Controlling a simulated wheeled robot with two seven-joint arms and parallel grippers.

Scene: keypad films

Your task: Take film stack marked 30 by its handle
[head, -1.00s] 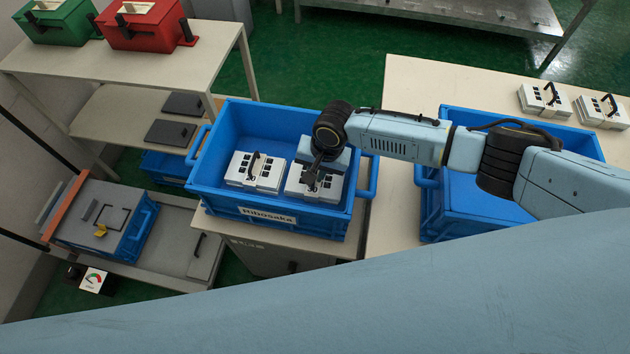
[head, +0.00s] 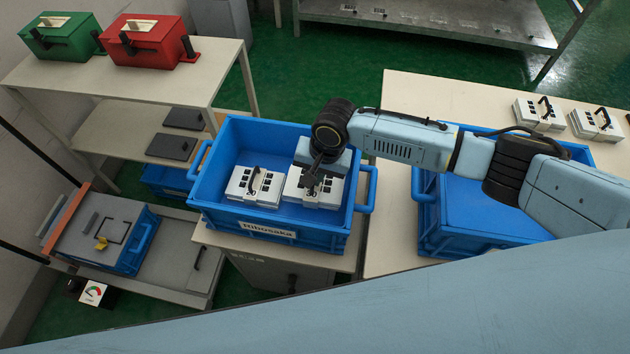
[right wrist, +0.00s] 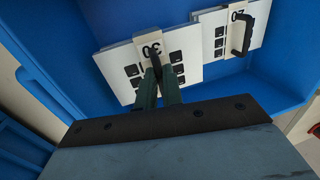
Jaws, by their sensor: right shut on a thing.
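The white film stack marked 30 (right wrist: 133,68) is in the right wrist view, its number upside down, inside the blue crate (head: 270,214). In the head view it is the right-hand stack (head: 300,191), partly hidden by my right gripper (head: 312,184). That gripper points down and is shut on the stack's dark handle; its fingers also show in the right wrist view (right wrist: 158,84). A second stack, marked 20 (right wrist: 215,41), lies beside it; it is the left-hand one in the head view (head: 240,184), its black handle free. My left gripper is not in view.
Another blue crate (head: 428,212) is on the table at right, under my right arm. Two more white stacks (head: 527,117) (head: 583,124) lie farther right. A shelf at left holds a green box (head: 55,42) and a red box (head: 140,45).

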